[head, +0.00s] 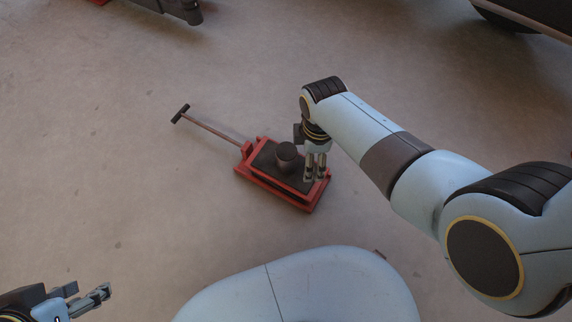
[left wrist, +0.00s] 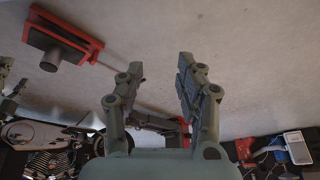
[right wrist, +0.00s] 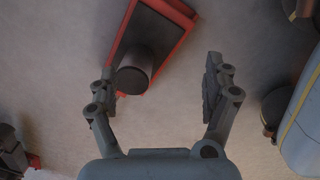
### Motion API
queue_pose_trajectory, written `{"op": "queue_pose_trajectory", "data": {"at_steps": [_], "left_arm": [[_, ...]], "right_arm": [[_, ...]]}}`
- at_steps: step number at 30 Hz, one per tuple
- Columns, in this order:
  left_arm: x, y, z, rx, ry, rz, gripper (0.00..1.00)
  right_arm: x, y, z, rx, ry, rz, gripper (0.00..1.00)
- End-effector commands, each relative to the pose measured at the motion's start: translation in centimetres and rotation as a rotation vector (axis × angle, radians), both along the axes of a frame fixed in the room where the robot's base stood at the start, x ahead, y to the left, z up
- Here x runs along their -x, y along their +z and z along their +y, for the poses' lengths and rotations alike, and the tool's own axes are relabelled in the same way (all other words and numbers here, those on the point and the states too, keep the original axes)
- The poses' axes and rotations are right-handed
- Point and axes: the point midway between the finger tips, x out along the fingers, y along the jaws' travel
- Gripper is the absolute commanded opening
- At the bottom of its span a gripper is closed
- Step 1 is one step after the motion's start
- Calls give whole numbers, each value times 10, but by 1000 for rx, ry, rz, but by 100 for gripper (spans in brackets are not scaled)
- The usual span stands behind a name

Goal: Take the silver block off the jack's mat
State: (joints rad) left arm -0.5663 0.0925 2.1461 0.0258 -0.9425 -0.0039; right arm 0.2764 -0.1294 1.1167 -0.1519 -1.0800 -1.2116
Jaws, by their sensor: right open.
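The red jack (head: 318,196) lies on the floor with a dark mat (head: 265,160) on top and a long handle to the upper left. One block stands on the mat, a short dark-grey cylinder (head: 287,152); no brighter silver block shows. My right gripper (head: 315,178) is open over the jack's right part, just right of the cylinder. In the right wrist view the cylinder (right wrist: 135,70) is near the left finger, with clear floor between the fingers; contact cannot be told. My left gripper (head: 105,291) is open and empty, far from the jack (left wrist: 75,28), which shows at upper left in the left wrist view.
Open concrete floor surrounds the jack. A dark wheel (head: 508,17) stands at the top right, and dark and red equipment (head: 180,8) at the top left. The left wrist view shows a motorcycle (left wrist: 40,140) and cluttered gear (left wrist: 297,148).

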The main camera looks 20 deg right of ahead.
Motion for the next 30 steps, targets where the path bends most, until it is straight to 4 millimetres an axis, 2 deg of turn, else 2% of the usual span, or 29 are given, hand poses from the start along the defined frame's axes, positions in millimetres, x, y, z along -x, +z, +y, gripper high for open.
{"op": "queue_pose_trajectory", "data": {"at_steps": [1, 3, 7, 11, 22, 30], "left_arm": [[0, 0, -3, 4, -5, -4, 36], [-5, 14, -6, 7, -7, -17, 36], [-9, 29, -9, 11, -11, -38, 36], [-13, 26, -9, 14, -12, -84, 36], [-21, -13, -10, 16, -20, -337, 36], [-20, -19, -11, 20, -28, -456, 36]], "right_arm": [[-21, -11, 14, -1, 111, 21, 84], [-43, -7, 26, 2, 250, 40, 84], [-66, 2, 37, 5, 398, 57, 84], [-71, -1, 40, 6, 435, 60, 84], [-70, -37, 39, 7, 431, 61, 84], [-71, -48, 39, 7, 430, 56, 84]]}}
